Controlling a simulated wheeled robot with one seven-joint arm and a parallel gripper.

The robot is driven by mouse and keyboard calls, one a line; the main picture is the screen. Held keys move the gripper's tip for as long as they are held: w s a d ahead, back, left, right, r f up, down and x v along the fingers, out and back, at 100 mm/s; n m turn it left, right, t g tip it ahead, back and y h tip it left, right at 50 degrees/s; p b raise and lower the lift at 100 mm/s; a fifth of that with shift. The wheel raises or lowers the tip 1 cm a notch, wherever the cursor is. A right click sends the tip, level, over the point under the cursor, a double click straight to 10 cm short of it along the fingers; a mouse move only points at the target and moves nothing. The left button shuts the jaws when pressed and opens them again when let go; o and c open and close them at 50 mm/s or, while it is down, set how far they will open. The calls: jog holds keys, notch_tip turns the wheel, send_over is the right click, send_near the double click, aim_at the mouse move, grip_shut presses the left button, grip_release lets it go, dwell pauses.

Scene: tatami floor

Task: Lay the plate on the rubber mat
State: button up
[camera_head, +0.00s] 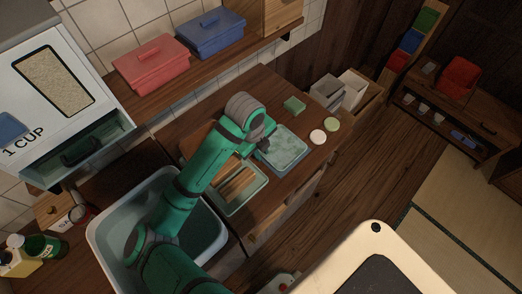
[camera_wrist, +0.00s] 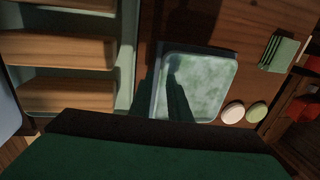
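My gripper (camera_head: 264,144) is at the plate's left edge in the head view. In the wrist view, dark finger-like shapes fall across the plate's near left part; I cannot tell fingers from shadow, nor whether the gripper touches the plate. Its opening is hidden.
A green tray with wooden slats (camera_head: 239,190) is beside the plate. A green sponge-like block (camera_head: 294,104), a cream disc (camera_head: 318,137) and a green disc (camera_head: 331,124) lie nearby. A basin (camera_head: 104,232) stands at left. Red (camera_head: 150,66) and blue (camera_head: 210,34) boxes sit on the shelf.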

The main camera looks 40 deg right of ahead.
jog(key=shift+r, duration=0.1)
notch_tip(320, 180, up, 12)
jog(key=a, duration=0.2)
dwell(0.5)
jog(key=shift+a, duration=0.1)
dwell(0.3)
